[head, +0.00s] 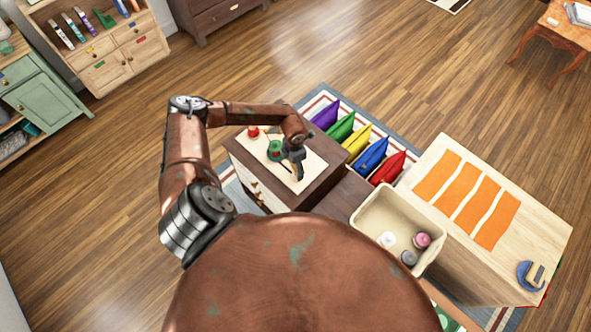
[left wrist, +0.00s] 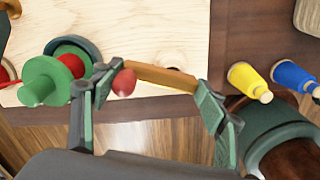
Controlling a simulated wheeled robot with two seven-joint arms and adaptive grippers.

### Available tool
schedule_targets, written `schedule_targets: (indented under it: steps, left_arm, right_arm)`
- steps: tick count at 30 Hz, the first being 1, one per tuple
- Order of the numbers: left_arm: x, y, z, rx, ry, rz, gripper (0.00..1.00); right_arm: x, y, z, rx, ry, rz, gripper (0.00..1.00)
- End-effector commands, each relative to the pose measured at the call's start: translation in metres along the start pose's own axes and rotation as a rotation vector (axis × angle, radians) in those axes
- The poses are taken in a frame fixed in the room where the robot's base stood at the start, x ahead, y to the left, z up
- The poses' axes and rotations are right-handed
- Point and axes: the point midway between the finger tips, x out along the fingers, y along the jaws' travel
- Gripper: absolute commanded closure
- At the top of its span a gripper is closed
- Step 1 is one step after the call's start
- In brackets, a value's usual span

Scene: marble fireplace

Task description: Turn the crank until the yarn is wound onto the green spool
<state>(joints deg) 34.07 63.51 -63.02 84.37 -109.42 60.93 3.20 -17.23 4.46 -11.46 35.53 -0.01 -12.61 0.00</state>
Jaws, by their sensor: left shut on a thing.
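The green spool (head: 275,150) stands on a pale wooden board (head: 314,168) on top of a dark-topped cabinet. In the left wrist view the green spool (left wrist: 42,88) has red yarn (left wrist: 71,66) around its middle, and a red strand runs off to the left. A red spool (head: 253,131) stands behind it on the board. The crank is an orange-brown bar (left wrist: 160,77) with a red knob (left wrist: 123,83) at its left end. My left gripper (head: 296,174) is at the crank, with the bar spanning between its fingertips (left wrist: 158,78). My right gripper is out of view.
Purple, green, yellow, blue and red pouches (head: 371,155) stand in a row right of the cabinet. A cream bin (head: 376,200) with yarn balls stands nearer. A light wooden table (head: 531,232) with orange strips is at the right.

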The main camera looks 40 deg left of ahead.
Motion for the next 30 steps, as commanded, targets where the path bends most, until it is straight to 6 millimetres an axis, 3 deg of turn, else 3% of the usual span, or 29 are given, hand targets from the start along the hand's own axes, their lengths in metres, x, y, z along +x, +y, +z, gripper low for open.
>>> schedule_targets:
  steps: [12,30]
  left_arm:
    - [0.0,-0.001,0.006,0.216,-0.006,0.0,0.57]
    - [-0.002,-0.002,0.007,0.254,-0.007,-0.001,0.57]
  right_arm:
    - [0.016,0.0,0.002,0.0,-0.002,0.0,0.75]
    - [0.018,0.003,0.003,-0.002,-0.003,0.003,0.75]
